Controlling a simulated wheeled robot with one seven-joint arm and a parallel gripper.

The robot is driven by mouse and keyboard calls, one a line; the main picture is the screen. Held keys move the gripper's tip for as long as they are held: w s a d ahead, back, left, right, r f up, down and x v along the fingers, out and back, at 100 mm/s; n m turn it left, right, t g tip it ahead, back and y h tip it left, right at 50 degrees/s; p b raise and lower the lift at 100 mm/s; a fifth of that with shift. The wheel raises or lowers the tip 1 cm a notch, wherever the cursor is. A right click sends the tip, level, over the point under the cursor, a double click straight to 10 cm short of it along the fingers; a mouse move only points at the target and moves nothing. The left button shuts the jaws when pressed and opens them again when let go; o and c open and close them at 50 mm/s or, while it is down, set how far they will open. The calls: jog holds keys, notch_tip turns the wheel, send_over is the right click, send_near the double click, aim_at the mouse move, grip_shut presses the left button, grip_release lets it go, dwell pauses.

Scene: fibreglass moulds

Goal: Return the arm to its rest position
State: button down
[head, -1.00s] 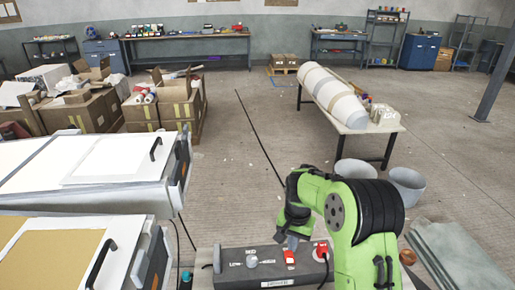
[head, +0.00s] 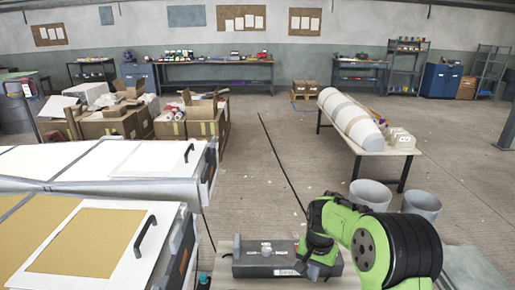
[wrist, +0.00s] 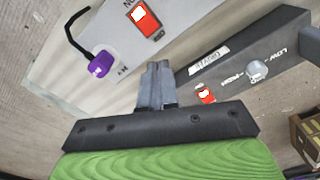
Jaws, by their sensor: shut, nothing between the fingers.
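My arm, green and black, shows at the lower right of the head view. My gripper (wrist: 157,82) is shut and empty in the wrist view, its two grey fingers together. In the head view the fingertips are hidden or too small to make out. A dark grey control box (head: 265,268) stands just left of my arm in the head view. In the wrist view the box (wrist: 240,55) lies beyond and right of the fingers, with a pale knob (wrist: 257,69) and a red switch (wrist: 206,95).
In the wrist view, a light grey panel (wrist: 112,45) has a red switch, and a purple part (wrist: 101,65) sits on a black cable. White-topped units with handles (head: 120,235) stand at left. A table (head: 385,150) with a long mould and two buckets (head: 421,203) stand at right. The middle floor is clear.

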jog(key=s+r+n+t+p, duration=0.1)
jog(key=s+r, duration=0.4)
jog(key=r, duration=0.3)
jog(key=s+r+n+t+p, duration=0.15)
jog(key=s+r, duration=0.25)
jog(key=r, duration=0.4)
jog(key=s+r+n+t+p, duration=0.1)
jog(key=s+r, duration=0.2)
jog(key=s, duration=0.6)
jog(key=s+r+n+t+p, duration=0.1)
jog(key=s+r+n+p, duration=0.1)
jog(key=s, duration=0.7)
jog(key=shift+r+t, duration=0.35)
jog(key=shift+r, duration=0.2)
